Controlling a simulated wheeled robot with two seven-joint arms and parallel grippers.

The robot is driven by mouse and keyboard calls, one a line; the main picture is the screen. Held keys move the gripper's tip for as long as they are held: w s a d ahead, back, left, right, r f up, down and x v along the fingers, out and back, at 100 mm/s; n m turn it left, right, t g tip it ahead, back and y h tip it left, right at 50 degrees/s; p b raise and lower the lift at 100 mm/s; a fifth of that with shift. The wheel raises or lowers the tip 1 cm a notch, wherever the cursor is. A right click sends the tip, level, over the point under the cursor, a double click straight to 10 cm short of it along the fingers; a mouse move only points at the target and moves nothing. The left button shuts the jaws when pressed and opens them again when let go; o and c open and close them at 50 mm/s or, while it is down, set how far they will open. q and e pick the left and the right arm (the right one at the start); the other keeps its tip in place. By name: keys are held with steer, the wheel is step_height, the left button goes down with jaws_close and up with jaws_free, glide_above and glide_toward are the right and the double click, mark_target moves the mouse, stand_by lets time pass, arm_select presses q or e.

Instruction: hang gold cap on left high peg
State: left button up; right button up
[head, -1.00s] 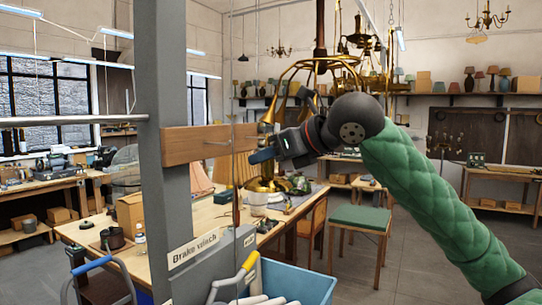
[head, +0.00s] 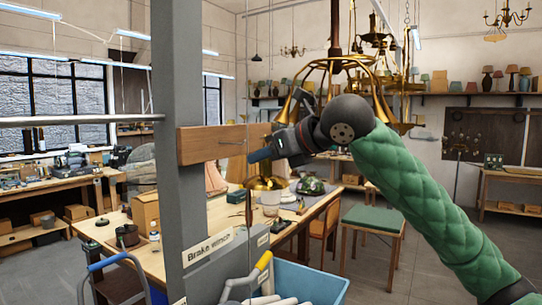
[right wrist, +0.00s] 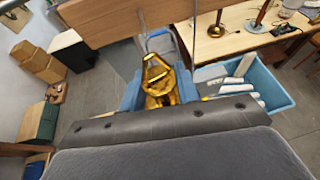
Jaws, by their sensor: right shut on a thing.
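My right gripper (head: 262,154) comes in from the right in the head view, with its blue fingertips in front of the right end of a wooden board (head: 212,146). In the right wrist view, the gripper (right wrist: 158,92) is shut on a gold cap (right wrist: 157,76), an open gold piece between the blue fingers. The cap cannot be made out in the head view. A thin peg (head: 232,143) sticks out of the board, left of the fingertips and apart from them. The board also shows in the right wrist view (right wrist: 115,22). My left gripper is not in view.
A grey post (head: 180,90) carries the board. Below are a grey box labelled "Brake winch" (head: 207,262) and a blue bin (head: 315,290) with white rolls. A table (head: 215,215) with a brass lamp base stands behind. A large brass chandelier (head: 340,62) hangs behind the arm.

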steer(key=shift+w+a+f, duration=0.1)
steer(key=shift+w+a, duration=0.5)
steer(key=shift+a, duration=0.25)
steer(key=shift+w+a, duration=0.6)
steer(key=shift+a, duration=0.25)
steer(key=shift+w+a, duration=0.8)
steer(key=shift+a, duration=0.25)
steer(key=shift+a, duration=0.1)
steer(key=shift+w+a+f, duration=0.1)
steer(key=shift+f, duration=0.55)
steer(key=o, duration=1.1)
